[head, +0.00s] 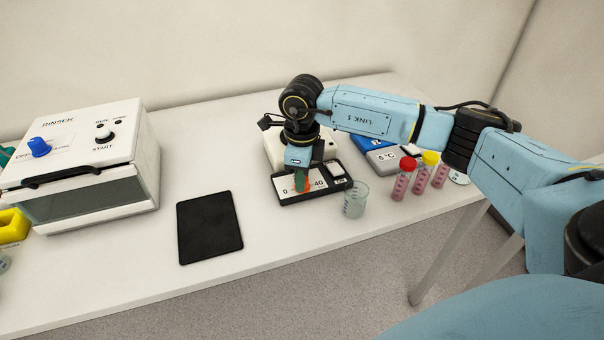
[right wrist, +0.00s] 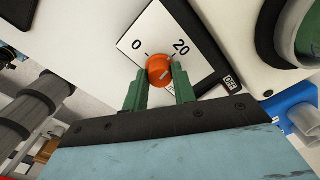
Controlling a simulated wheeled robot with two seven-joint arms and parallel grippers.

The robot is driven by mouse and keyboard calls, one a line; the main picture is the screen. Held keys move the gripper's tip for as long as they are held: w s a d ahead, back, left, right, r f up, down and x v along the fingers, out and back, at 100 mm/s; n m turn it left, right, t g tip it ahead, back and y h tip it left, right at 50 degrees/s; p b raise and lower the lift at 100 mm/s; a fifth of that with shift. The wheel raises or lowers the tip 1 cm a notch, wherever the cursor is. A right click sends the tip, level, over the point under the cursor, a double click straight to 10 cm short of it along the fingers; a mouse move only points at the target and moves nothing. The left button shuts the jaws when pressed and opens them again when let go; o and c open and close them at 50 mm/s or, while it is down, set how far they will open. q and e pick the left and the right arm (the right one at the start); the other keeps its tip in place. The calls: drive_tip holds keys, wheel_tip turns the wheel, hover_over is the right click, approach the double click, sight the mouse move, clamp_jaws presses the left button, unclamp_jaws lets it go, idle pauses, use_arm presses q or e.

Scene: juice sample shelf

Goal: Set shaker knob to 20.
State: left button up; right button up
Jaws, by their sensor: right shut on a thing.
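The shaker (head: 271,148) is a cream device with a black-framed front and a white dial plate. In the head view the plate shows 0 at left and 40 at right. My right gripper (head: 302,183) comes down over the dial and hides its middle. In the right wrist view the orange knob (right wrist: 160,70) sits between the green fingers of my right gripper (right wrist: 160,88), which are shut on it. The dial plate (right wrist: 145,35) there shows 0 and 20; 40 is hidden. I cannot tell where the knob points. My left gripper is not in view.
A clear beaker (head: 355,199) stands close right of the shaker. Tubes with red and yellow caps (head: 430,158) and a blue device reading 0 °C (head: 369,145) stand farther right. The rinser (head: 92,137) is at left. A black mat (head: 209,228) lies flat between, with clear table around it.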

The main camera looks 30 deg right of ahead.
drive_tip(key=shift+m, duration=0.5)
idle(0.3)
drive_tip(key=o, duration=1)
wheel_tip(320, 180, up, 14)
drive_tip(key=shift+f, duration=0.25)
